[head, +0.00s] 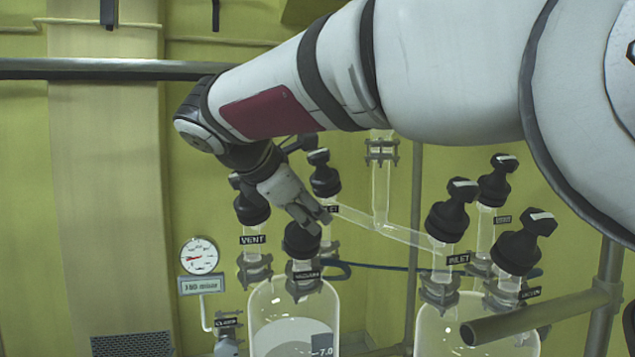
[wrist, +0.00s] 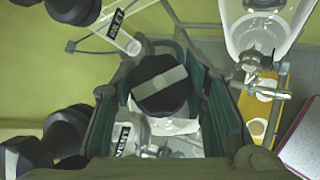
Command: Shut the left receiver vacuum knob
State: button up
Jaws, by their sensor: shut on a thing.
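The left receiver vacuum knob (head: 301,242) is a black knob on top of the left glass receiver (head: 262,310), above a label that seems to read VACUUM. My gripper (head: 308,216) comes down on it from above. In the wrist view the knob (wrist: 160,84), with a pale bar across its top, sits between the two green-padded fingers of my gripper (wrist: 162,98). The fingers are shut on the knob. In the head view the fingers hide part of the knob's top, so its bar does not show there.
The black VENT knob (head: 250,204) stands close on the left, and another black knob (head: 324,174) stands just behind. The right receiver (head: 440,325) carries several similar knobs. A gauge (head: 199,256) hangs on the wall at left. A metal rail (head: 545,312) crosses at lower right.

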jog(key=m+g+p, duration=0.1)
jog(key=m+p, duration=0.1)
jog(key=p, duration=0.1)
jog(key=shift+s+r+m+g+h, duration=0.1)
jog(key=shift+s+m+g+h, duration=0.1)
jog(key=shift+m+g+h, duration=0.15)
jog(key=m+g+p, duration=0.1)
jog(key=m+g, duration=0.1)
jog(key=m, duration=0.1)
jog(key=shift+w, duration=0.15)
jog(key=m+g, duration=0.2)
jog(key=m, duration=0.1)
jog(key=shift+w+f, duration=0.1)
jog(key=shift+f, duration=0.15)
jog(key=shift+m+g+y+b, duration=0.4)
jog(key=shift+m+g, duration=0.25)
jog(key=shift+m, duration=0.3)
jog(key=o, duration=1.2)
jog(key=shift+r, duration=0.1)
